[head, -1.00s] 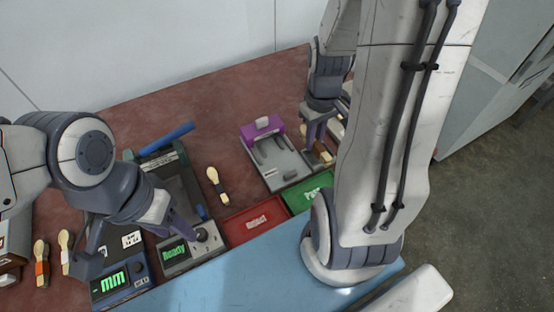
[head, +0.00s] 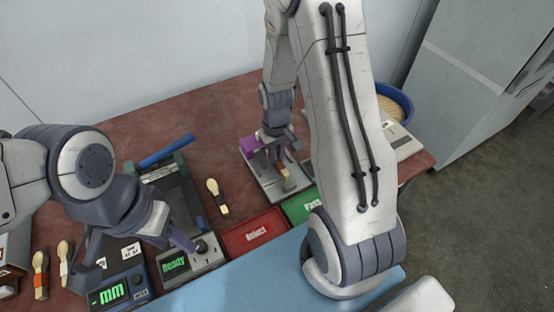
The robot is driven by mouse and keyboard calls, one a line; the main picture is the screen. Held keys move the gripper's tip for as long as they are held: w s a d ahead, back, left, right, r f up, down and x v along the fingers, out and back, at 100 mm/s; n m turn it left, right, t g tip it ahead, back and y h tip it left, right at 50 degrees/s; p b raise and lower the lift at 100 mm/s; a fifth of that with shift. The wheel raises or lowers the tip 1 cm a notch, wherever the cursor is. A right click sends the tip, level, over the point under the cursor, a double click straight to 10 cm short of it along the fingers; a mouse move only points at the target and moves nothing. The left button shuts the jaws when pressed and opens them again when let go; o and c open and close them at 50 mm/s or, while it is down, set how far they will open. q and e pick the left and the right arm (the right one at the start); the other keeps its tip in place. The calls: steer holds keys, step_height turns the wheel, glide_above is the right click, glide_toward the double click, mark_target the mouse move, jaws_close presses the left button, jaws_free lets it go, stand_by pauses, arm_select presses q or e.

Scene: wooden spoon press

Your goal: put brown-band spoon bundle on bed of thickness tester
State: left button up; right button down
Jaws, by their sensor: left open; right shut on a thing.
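My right gripper (head: 282,158) is shut on a pale wooden spoon bundle (head: 287,182), over the grey base of the purple-topped device (head: 251,146). Its band colour is hard to make out; whether the bundle touches the base I cannot tell. A blue unit (head: 137,281) with a green "mm" display stands at the lower left. Which device is the thickness tester is not labelled clearly. My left gripper (head: 136,246) is open and empty, its fingers spread above the blue unit and the grey "Ready" machine (head: 205,258).
A dark-banded bundle (head: 217,196) lies mid-table. Orange-banded (head: 40,275) and white-banded (head: 64,262) bundles lie at far left. Red "Reject" (head: 235,242) and green "Pass" (head: 296,214) trays line the front. A blue bowl (head: 405,101) stands at the back right.

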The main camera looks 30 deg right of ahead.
steer(key=shift+f, duration=0.75)
steer(key=shift+f, duration=0.2)
steer(key=c, duration=0.8)
jaws_free()
steer(key=shift+c, duration=0.2)
steer(key=shift+r, duration=0.1)
